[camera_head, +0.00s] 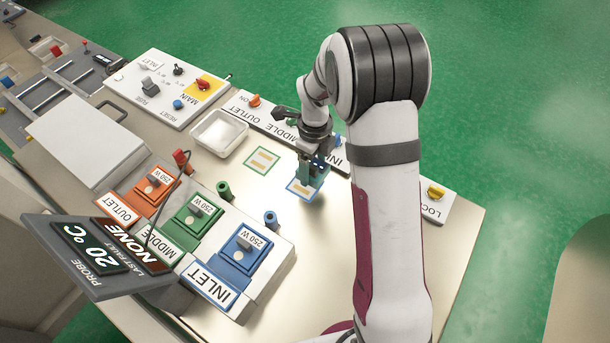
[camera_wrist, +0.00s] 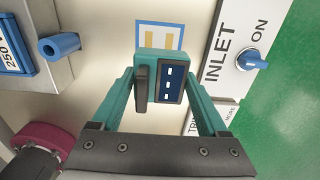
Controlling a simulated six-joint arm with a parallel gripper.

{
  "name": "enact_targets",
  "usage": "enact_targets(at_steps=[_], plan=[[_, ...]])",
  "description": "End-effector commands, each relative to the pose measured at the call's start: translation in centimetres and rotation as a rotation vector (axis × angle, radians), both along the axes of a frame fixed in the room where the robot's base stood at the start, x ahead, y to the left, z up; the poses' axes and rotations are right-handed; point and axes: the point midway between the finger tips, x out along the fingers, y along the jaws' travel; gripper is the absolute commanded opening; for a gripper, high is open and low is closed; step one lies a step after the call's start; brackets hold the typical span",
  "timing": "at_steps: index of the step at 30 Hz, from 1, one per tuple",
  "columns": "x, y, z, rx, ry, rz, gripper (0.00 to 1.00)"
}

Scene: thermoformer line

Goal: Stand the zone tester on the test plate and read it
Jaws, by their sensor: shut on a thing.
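The zone tester (camera_wrist: 146,66) is a teal block with a dark display showing pale dashes. In the head view the tester (camera_head: 312,176) is partly hidden by my gripper (camera_head: 316,160). In the wrist view my gripper (camera_wrist: 160,80) is shut on the tester, one finger on each side. A blue-bordered plate with tan pads (camera_wrist: 142,27) lies just beyond the tester in the wrist view. In the head view this blue-bordered plate (camera_head: 295,187) lies under and beside the tester's lower end. I cannot tell whether they touch. A green-bordered plate (camera_head: 262,160) lies bare to the left.
The INLET (camera_head: 238,260), MIDDLE (camera_head: 194,222) and OUTLET (camera_head: 152,190) blocks stand at front left. A probe display (camera_head: 95,255) reads 20 °C and NONE. A white tray (camera_head: 219,132) and a switch strip (camera_head: 262,117) lie behind.

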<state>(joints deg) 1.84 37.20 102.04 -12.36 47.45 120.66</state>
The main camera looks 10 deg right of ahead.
Motion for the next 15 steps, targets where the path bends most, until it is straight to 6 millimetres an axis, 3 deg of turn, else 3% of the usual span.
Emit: enact_targets(at_steps=[3,9,15], plan=[[0.9,1.4,-1.1,0.000,0.000,0.000,0.12],[1.0,1.7,-4.6,-0.001,0.002,-0.001,0.12],[1.1,1.7,-5.2,0.000,-0.001,-0.001,0.12]])
